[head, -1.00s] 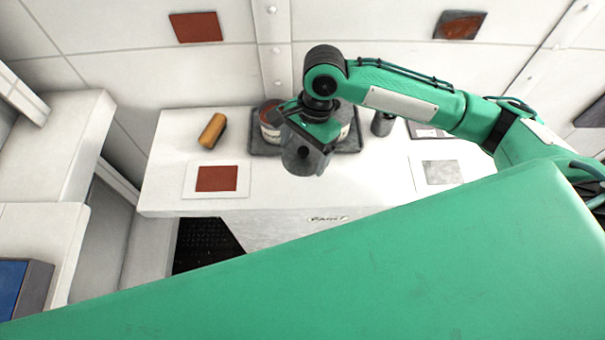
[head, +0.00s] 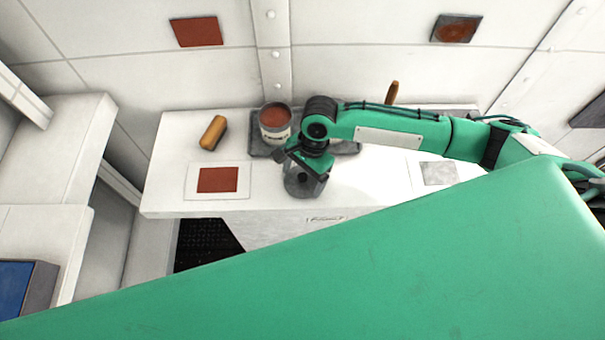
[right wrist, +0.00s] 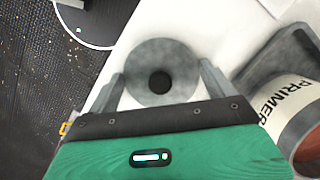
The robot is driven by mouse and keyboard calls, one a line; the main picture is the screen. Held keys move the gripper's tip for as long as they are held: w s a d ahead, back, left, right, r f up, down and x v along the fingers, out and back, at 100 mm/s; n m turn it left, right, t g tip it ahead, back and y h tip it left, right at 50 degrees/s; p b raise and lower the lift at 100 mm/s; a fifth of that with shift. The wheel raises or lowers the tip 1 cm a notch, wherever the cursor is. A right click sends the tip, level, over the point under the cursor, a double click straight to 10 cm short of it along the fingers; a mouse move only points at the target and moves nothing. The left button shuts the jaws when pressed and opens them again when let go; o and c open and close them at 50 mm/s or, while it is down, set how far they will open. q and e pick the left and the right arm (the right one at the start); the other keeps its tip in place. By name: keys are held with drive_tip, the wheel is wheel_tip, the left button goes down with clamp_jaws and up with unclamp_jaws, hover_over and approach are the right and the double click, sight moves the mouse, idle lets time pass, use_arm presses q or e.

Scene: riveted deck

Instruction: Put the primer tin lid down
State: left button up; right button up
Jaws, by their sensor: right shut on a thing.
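The primer tin lid (head: 300,187) is a grey disc, and in the right wrist view the lid (right wrist: 160,55) shows a dark round centre. My right gripper (head: 305,172) is shut on it, with one finger at each side in the right wrist view (right wrist: 162,82). The lid is over the white bench near its front edge; I cannot tell whether it touches the top. The open primer tin (head: 275,118) holds red-brown paint and stands behind the gripper. Its label shows in the right wrist view (right wrist: 288,98). My left gripper is not in view.
A grey tray (head: 347,148) lies under the tin. A white card with a red-brown patch (head: 217,180) is left of the lid, and one with a grey patch (head: 439,173) is right. An orange-brown block (head: 213,132) lies back left. Bench top between lid and grey card is clear.

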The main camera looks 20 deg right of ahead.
drive_tip(key=o, duration=0.8)
drive_tip(key=shift+f, duration=0.1)
drive_tip(key=b+v, duration=0.2)
drive_tip(key=v, duration=1)
